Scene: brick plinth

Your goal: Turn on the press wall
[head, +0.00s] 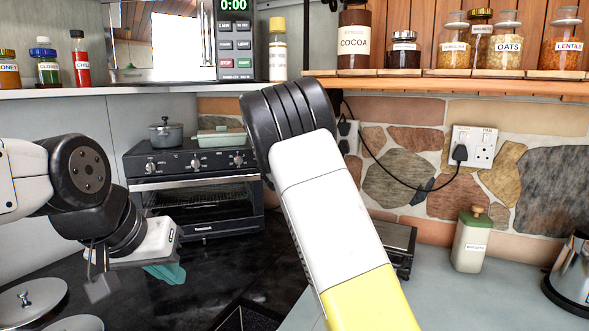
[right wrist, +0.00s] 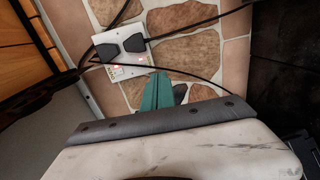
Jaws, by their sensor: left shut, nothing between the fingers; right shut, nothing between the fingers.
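A white double wall socket (right wrist: 128,73) with two black plugs in it shows in the right wrist view, on the stone wall. Small red marks show on its plate beside the plugs. In the head view a socket (head: 347,135) is mostly hidden behind my right arm. My right gripper (right wrist: 157,82) is shut and empty, its teal fingertips just below the socket plate in the picture; I cannot tell whether they touch it. The right gripper is hidden in the head view. My left gripper (head: 166,273) is shut and empty over the dark counter at left.
A second wall socket (head: 475,147), labelled, with one black plug and a cable, is at right. A toaster oven (head: 195,185) with pots on it stands at left. A shelf (head: 460,84) with jars runs above. A canister (head: 471,243) and kettle (head: 571,275) stand on the right counter.

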